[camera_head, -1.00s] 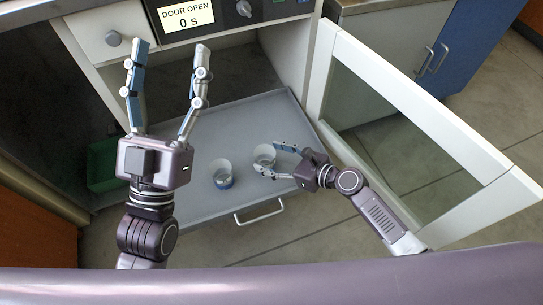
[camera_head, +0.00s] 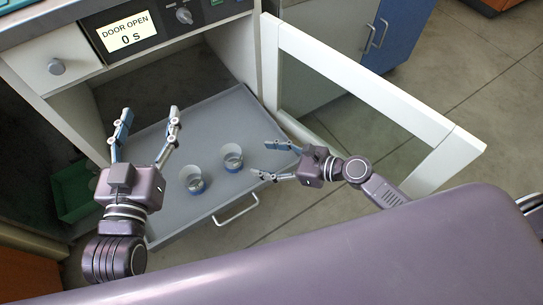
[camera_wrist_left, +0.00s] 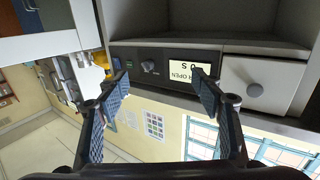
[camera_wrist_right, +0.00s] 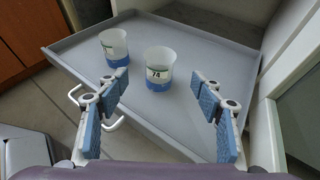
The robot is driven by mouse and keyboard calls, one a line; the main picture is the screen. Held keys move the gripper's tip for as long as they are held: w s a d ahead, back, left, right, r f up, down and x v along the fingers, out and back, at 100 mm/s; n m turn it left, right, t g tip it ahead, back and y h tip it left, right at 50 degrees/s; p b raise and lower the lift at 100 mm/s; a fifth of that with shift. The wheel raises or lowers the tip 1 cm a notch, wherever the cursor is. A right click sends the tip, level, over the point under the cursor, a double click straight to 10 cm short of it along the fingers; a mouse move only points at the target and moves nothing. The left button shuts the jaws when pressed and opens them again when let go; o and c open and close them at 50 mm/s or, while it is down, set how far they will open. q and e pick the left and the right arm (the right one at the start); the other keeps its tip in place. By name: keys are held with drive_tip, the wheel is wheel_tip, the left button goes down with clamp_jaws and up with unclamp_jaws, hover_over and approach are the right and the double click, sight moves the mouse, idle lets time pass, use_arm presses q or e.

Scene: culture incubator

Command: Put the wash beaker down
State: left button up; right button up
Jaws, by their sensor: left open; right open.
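Two clear beakers with blue bases stand upright on the grey pull-out tray (camera_head: 225,112). The right beaker (camera_head: 231,158) is nearer my right gripper (camera_head: 262,160). The left beaker (camera_head: 192,180) stands closer to the tray's handle side. I cannot tell which is the wash beaker. In the right wrist view, the nearer beaker (camera_wrist_right: 158,68) bears a dark number, and the other beaker (camera_wrist_right: 115,47) is behind to the left. My right gripper is open and empty, apart from the right beaker and pointing at it. My left gripper (camera_head: 150,112) is open and empty, raised over the tray's left side.
The incubator display (camera_head: 127,34) reads "DOOR OPEN 0 s". The open glass door (camera_head: 365,85) stands to the right of the tray, near my right arm. A tray handle (camera_head: 236,209) is at the front. A green bin (camera_head: 75,190) is at the left.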

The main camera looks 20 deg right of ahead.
drive_tip(key=a+r+n+t+h, duration=0.2)
drive_tip(key=a+r+n+t, duration=0.15)
drive_tip(key=r+n, duration=0.95)
use_arm(q)
drive_tip(key=shift+s+a+f+g, duration=0.15)
drive_tip(key=shift+f+g, duration=0.25)
drive_tip(key=shift+f, duration=0.45)
use_arm(e)
drive_tip(key=d+r+n+t+h, duration=0.4)
drive_tip(key=r+n, duration=0.6)
drive_tip(key=n, duration=0.5)
drive_tip(key=d+h, duration=0.1)
drive_tip(key=d, duration=0.1)
drive_tip(key=shift+d+r+t, duration=0.35)
drive_tip(key=shift+r, duration=0.05)
drive_tip(key=shift+s, duration=0.1)
